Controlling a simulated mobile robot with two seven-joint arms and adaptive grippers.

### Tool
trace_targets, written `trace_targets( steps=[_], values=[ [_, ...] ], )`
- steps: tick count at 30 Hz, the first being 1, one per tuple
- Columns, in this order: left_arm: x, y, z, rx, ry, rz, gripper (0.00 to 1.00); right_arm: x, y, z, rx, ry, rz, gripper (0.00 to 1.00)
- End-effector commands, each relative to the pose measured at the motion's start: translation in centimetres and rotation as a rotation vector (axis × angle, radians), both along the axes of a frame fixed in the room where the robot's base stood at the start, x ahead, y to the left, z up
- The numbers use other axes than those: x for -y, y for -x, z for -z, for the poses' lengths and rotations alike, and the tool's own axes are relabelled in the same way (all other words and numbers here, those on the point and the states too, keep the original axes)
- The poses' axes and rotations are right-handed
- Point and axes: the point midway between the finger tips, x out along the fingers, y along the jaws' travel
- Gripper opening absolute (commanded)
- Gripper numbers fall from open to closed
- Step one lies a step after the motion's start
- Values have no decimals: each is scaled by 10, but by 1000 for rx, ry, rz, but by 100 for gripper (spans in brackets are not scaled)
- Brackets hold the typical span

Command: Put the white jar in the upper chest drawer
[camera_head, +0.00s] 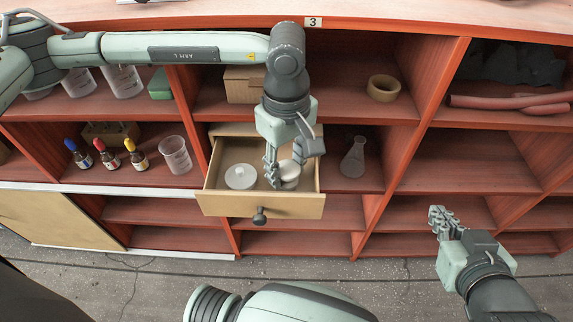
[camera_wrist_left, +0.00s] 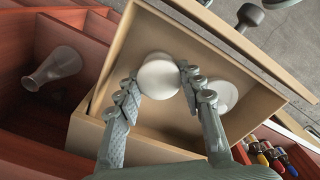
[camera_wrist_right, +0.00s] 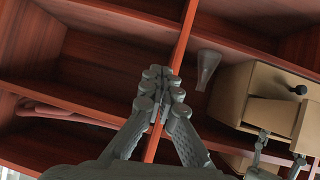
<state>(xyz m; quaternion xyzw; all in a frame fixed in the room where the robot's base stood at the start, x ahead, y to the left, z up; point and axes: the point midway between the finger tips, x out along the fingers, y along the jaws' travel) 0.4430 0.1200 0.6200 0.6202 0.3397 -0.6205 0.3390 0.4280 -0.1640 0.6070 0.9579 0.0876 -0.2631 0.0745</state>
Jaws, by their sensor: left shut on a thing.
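The white jar (camera_head: 289,182) is between the fingers of my left gripper (camera_head: 284,170), inside the open upper chest drawer (camera_head: 280,207). In the left wrist view the jar (camera_wrist_left: 158,78) shows its round pale top, with the left fingers (camera_wrist_left: 160,82) shut on it. I cannot tell whether the jar touches the drawer floor. A round white piece like a lid, with a small knob (camera_head: 240,177), lies in the drawer to the left of the jar. My right gripper (camera_head: 437,214) is shut and empty, in front of the lower right shelves, away from the chest.
The chest stands in a red shelf unit (camera_head: 430,85). A glass flask (camera_head: 353,158) stands right of it; a beaker (camera_head: 175,156) and dropper bottles (camera_head: 106,155) stand left. A tape roll (camera_head: 383,88) and a box (camera_head: 243,85) are on the shelf above.

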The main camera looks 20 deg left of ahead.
Motion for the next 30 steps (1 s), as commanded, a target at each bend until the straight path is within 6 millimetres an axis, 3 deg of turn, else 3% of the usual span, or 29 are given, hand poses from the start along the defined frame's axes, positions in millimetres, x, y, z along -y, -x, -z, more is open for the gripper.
trace_targets(
  steps=[10, 11, 15, 26, 30],
  values=[
    [0, 0, 2, 0, 0, 0, 10, -7, -4, -7, 41, -18, -11, 0],
    [0, 0, 1, 0, 0, 0, 41, -7, -5, -8, 44, -19, -12, 0],
    [0, 0, 1, 0, 0, 0, 58, -8, -5, -9, 46, -21, -13, 0],
    [0, 0, 0, 0, 0, 0, 58, -8, -4, -8, 35, -18, -11, 0],
    [0, 0, -4, 0, 0, 0, 58, 7, 5, 5, -47, 19, 11, 0]
  ],
)
